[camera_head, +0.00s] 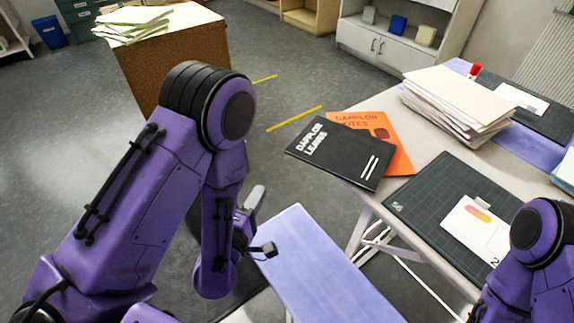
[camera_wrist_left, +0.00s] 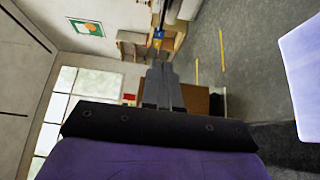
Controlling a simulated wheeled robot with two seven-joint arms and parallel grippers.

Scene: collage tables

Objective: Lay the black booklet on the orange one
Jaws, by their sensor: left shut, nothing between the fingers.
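The black booklet (camera_head: 338,152) lies at the near left corner of the pale table, with its left part out past the table edge. Its right part overlaps the left part of the orange booklet (camera_head: 398,150), which lies beside and partly under it. My left gripper (camera_head: 256,194) is left of and nearer than the booklets, away from both. In the left wrist view, its grey fingers (camera_wrist_left: 161,82) are together and empty, and no booklet shows there. My right arm enters at the lower right, but its gripper is out of view.
A paper stack (camera_head: 460,100) stands right of the orange booklet. A dark cutting mat (camera_head: 425,195) with a card on it lies in front. A lavender surface (camera_head: 325,270) is below and left of the table. A brown cabinet (camera_head: 145,75) with papers stands at the back left.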

